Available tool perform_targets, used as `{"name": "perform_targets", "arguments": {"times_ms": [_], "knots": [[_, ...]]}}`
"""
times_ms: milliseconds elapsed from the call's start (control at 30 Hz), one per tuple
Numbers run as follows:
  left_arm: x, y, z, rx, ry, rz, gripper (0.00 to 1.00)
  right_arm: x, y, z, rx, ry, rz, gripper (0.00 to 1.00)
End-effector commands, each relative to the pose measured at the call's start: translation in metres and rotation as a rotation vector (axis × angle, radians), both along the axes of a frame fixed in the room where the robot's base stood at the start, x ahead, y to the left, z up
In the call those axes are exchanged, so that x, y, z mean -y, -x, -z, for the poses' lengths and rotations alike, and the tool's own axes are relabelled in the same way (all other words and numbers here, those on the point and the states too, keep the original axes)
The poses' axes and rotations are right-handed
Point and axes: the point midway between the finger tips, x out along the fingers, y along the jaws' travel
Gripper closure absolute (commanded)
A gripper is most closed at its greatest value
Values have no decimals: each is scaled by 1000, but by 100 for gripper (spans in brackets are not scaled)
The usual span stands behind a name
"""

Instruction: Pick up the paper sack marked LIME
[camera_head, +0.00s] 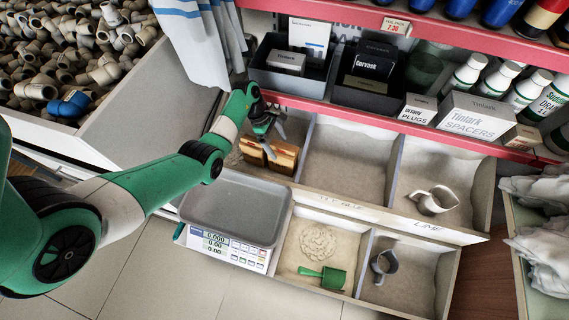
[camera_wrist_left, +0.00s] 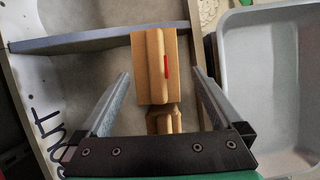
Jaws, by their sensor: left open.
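Two tan-brown block-like items, which look like paper sacks, stand side by side in the back left bin compartment: one on the left (camera_head: 252,150) and one on the right (camera_head: 284,158). No LIME marking is readable on either. In the left wrist view, a larger tan item (camera_wrist_left: 145,75) with a red strip lies ahead between the fingers, with a smaller tan one (camera_wrist_left: 164,121) nearer. My left gripper (camera_head: 273,140) is open just above them, its fingers apart on both sides with nothing held. My right gripper is not in view.
The word LIME is on the bin rim (camera_head: 427,227) below the right compartment, which holds a metal jug (camera_head: 433,201). A scale (camera_head: 233,208) stands in front of the sacks. A grey divider (camera_wrist_left: 85,40) crosses the wrist view. Red shelving (camera_head: 400,125) with boxes is behind.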

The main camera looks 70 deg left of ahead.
Motion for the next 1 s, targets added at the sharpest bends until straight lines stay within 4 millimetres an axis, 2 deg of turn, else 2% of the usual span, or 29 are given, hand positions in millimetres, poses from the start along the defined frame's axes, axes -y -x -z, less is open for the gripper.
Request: {"name": "perform_targets", "arguments": {"times_ms": [67, 233, 433, 633, 733, 1000], "knots": [[0, -1, 0, 1, -1, 0, 0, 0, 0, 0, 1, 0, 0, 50], [6, -6, 20, 0, 0, 2, 0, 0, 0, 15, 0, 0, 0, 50], [7, -8, 24, 1, -1, 1, 0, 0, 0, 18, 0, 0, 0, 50], [13, -17, 56, 1, 0, 2, 0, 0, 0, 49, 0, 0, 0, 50], [17, -21, 68, 1, -1, 2, 0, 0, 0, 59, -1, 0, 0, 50], [18, -23, 67, 1, -1, 1, 2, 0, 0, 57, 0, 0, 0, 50]]}}
